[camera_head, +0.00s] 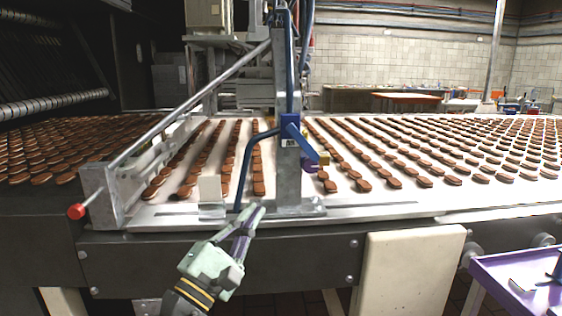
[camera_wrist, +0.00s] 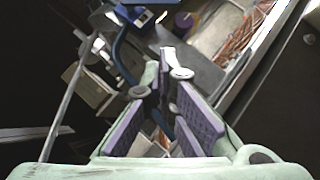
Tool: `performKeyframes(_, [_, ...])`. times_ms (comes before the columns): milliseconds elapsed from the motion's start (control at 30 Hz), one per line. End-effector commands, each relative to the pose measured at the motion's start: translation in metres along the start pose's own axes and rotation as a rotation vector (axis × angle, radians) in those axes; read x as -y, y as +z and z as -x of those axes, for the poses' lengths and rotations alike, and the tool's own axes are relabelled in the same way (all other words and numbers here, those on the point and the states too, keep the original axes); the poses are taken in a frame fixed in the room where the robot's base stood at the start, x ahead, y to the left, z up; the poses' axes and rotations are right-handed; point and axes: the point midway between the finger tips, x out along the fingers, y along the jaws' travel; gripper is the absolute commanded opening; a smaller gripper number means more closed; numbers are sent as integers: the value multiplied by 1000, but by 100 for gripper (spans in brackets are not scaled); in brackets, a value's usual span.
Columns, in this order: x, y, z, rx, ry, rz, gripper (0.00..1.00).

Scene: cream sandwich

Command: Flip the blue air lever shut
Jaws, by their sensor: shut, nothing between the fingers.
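The blue air lever (camera_head: 303,143) slants down to the right from a blue valve body (camera_head: 290,121) on the upright metal post, with a purple knob (camera_head: 324,158) beside its lower end. In the wrist view, blue valve parts (camera_wrist: 138,14) show at the top edge, cut off by the frame, and the purple knob (camera_wrist: 183,21) is right of them. My gripper (camera_head: 252,214) is shut and empty, low in front of the post, below and left of the lever and apart from it. Its fingers (camera_wrist: 166,72) come together in the wrist view.
A blue hose (camera_head: 243,168) bends down left of the post close to my fingertips; I cannot tell if they touch. The metal post (camera_head: 288,185) stands over a conveyor (camera_head: 440,202) with rows of brown biscuits. A red-knobbed rod (camera_head: 76,211) sticks out left. A purple tray (camera_head: 500,270) is lower right.

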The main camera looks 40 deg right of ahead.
Motion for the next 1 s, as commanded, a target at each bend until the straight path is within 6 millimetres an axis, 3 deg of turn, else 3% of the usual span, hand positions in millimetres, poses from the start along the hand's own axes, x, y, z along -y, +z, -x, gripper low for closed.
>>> performKeyframes(367, [-1,0,-6,1,-1,0,0])
performKeyframes(467, [-1,1,-19,1,-2,1,0])
performKeyframes(867, [-2,2,-102,2,-1,0,0])
performKeyframes(1000, [-2,17,-117,1,-2,-1,0])
